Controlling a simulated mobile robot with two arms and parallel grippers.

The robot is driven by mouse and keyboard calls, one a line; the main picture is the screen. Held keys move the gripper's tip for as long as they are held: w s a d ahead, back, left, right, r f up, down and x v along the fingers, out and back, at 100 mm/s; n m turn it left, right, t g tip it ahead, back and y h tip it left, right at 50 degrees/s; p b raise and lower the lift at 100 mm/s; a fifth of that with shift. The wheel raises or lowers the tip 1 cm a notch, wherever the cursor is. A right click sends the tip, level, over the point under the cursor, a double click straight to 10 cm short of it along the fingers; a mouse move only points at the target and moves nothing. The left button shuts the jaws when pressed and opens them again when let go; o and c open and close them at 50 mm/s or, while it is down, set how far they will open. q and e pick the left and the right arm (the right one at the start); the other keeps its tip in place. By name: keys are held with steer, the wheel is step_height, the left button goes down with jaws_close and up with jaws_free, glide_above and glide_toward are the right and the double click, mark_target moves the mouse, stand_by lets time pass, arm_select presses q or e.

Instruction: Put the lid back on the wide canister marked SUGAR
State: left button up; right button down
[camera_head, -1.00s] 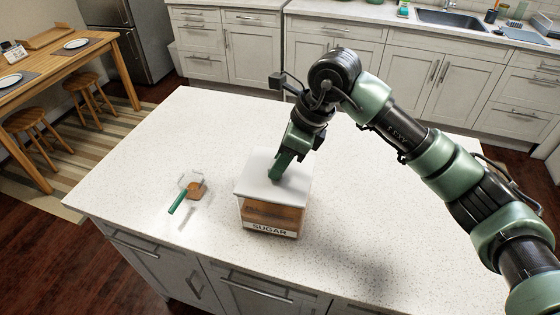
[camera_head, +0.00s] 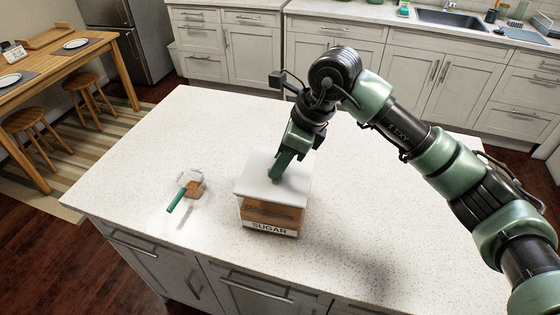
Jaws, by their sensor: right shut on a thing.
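The wide canister marked SUGAR (camera_head: 268,217) stands upright on the white island top. It has clear walls with brown contents and a white label on its lower front. The white lid (camera_head: 262,190) lies flat over the canister's top. Whether it is fully seated I cannot tell. My right gripper (camera_head: 279,172) reaches down onto the lid from above and is shut on it, near the middle of its top. The exact grip point is partly hidden by the gripper itself. My left gripper is not in view.
A scoop with a green handle (camera_head: 176,201) and brown contents lies on the island top (camera_head: 165,140), left of the canister. The counter around both is otherwise clear. Wall counters (camera_head: 340,18) with a sink stand behind; a wooden table (camera_head: 50,60) and stools are at left.

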stand_by(0.3)
steer(key=shift+c, duration=2.1)
jaws_free()
steer(key=shift+r+p, duration=1.55)
steer(key=shift+r, duration=1.95)
